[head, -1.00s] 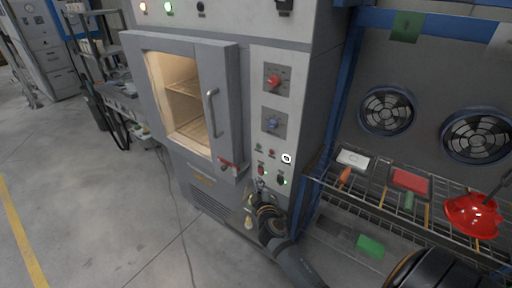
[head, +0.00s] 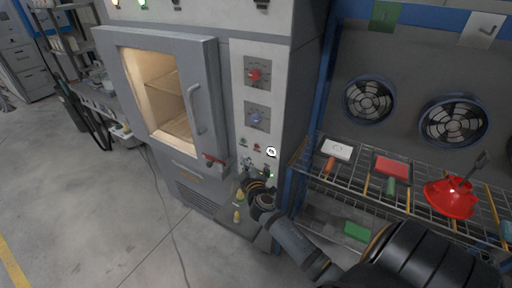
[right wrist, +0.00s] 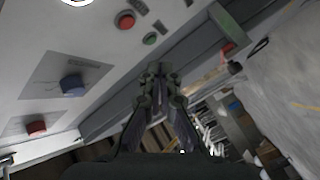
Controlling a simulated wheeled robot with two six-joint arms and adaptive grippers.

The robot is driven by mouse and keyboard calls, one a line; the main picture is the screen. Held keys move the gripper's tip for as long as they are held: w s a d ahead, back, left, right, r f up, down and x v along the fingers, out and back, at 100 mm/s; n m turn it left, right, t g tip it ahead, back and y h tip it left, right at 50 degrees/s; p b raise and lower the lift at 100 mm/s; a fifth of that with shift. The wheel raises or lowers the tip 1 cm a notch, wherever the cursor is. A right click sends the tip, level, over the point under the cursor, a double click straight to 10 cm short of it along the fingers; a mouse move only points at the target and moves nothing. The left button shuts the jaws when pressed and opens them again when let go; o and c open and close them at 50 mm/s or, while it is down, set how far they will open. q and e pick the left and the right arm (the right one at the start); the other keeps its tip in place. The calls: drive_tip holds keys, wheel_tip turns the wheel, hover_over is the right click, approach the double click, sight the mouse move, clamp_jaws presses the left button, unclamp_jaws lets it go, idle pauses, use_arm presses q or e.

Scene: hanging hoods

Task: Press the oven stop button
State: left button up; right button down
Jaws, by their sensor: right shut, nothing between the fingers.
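The oven (head: 222,70) stands with a lit window and a control panel on its right. The small red button (head: 257,146) sits low on the panel beside a small green button (head: 243,141). Both also show in the right wrist view, the red button (right wrist: 125,20) and the green button (right wrist: 150,38). My right gripper (head: 247,172) is shut and empty, just below these buttons in the head view. In the right wrist view its fingertips (right wrist: 161,70) are near the panel, and touch cannot be told. It hides part of the lower switches. My left gripper is not in view.
Above the buttons are a red knob (head: 255,75) and a blue knob (head: 256,119); a white-ringed round part (head: 271,152) is beside them. A wire shelf (head: 350,168) with a red lamp-like item (head: 450,198) stands to the right.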

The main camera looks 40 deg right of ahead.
sight(256, 147)
drive_tip(key=shift+w+d, duration=0.3)
drive_tip(key=shift+d, duration=0.45)
drive_tip(key=shift+w+d, duration=0.25)
drive_tip(key=shift+d, duration=0.45)
drive_tip(key=shift+w+d, duration=0.3)
drive_tip(key=shift+d, duration=0.45)
drive_tip(key=shift+b, duration=0.3)
drive_tip(key=shift+w+d, duration=0.2)
drive_tip(key=shift+d, duration=0.2)
drive_tip(key=shift+w+d, duration=0.1)
drive_tip(key=shift+d, duration=0.25)
drive_tip(key=shift+a+b, duration=0.15)
drive_tip(key=shift+b, duration=0.15)
drive_tip(key=shift+s+a, duration=0.3)
drive_tip(key=shift+a, duration=0.3)
